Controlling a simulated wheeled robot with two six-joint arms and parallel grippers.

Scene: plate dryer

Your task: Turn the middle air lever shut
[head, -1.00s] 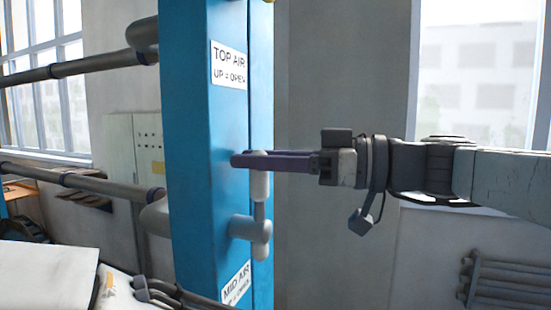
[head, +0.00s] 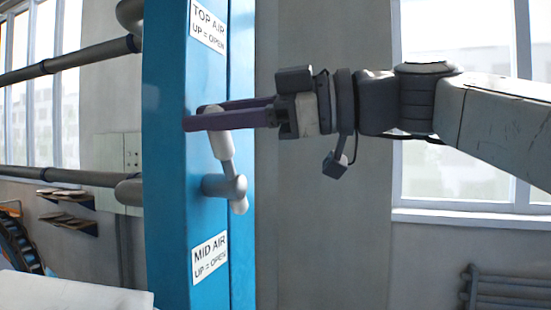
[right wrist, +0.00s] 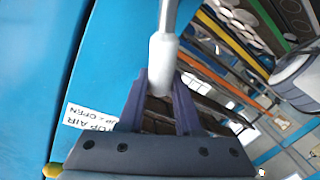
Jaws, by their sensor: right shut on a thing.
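The middle air lever (head: 222,146) stands on the blue column (head: 168,200), above the label "MID AIR UP = OPEN" (head: 210,257). Its pale grip points up, with the top tilted a little to the left. It turns on a grey round hub (head: 226,186). My right gripper (head: 194,116) comes in from the right, its dark purple fingers shut on the top of the grip. In the right wrist view the fingers (right wrist: 160,98) lie on both sides of the pale grip (right wrist: 162,62). My left gripper is not in view.
A "TOP AIR UP = OPEN" label (head: 208,22) sits higher on the column. Dark pipes (head: 70,57) run into the column from the left. A window (head: 460,60) and a rack of grey bars (head: 510,285) are on the right.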

